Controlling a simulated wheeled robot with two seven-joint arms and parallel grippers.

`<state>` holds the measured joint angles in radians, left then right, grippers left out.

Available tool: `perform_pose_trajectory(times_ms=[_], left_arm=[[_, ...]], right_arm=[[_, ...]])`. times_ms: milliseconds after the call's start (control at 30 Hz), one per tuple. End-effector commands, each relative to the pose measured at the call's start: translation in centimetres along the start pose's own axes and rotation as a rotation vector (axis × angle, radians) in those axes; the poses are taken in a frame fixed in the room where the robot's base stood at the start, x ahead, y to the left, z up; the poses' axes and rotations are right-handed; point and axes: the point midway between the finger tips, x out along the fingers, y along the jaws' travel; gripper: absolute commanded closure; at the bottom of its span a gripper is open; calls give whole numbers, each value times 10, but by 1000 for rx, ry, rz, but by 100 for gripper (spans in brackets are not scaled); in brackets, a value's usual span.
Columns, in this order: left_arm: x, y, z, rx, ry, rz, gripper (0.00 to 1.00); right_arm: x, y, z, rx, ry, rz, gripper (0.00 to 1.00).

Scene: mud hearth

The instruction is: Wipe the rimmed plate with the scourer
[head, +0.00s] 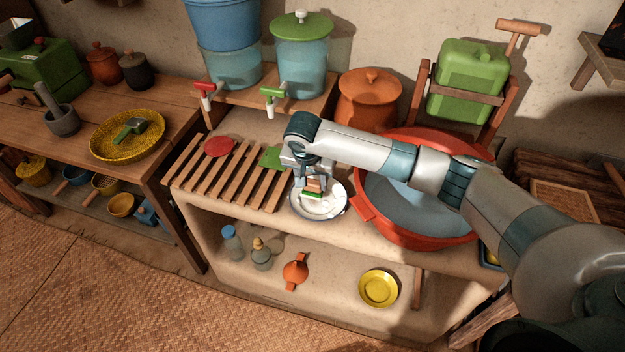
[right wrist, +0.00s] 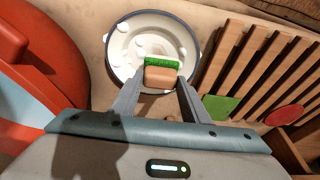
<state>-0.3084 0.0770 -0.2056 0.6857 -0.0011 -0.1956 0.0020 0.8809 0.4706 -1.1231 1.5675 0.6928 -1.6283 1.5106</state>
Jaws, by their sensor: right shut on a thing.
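The rimmed plate (head: 334,209) is white with a dark rim and lies on the clay counter between the slatted rack and the red basin. In the right wrist view the plate (right wrist: 165,22) carries several white foam-like blobs. My right gripper (head: 312,186) is over the plate, shut on the scourer (head: 312,194). In the right wrist view the scourer (right wrist: 162,66) shows a green layer and a tan block between the fingers. I cannot tell whether it touches the plate. My left gripper is not in view.
The red basin (head: 364,208) of water stands right of the plate, under my right arm. Water dispensers (head: 301,60) and an orange pot (head: 368,100) stand behind.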

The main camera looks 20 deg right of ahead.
Motion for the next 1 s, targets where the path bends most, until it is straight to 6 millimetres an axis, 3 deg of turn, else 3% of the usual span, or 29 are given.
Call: perform_pose_trajectory(times_ms=[1000], left_arm=[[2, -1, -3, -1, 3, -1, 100]], right_arm=[[14, 0, 4, 0, -1, 0, 76]])
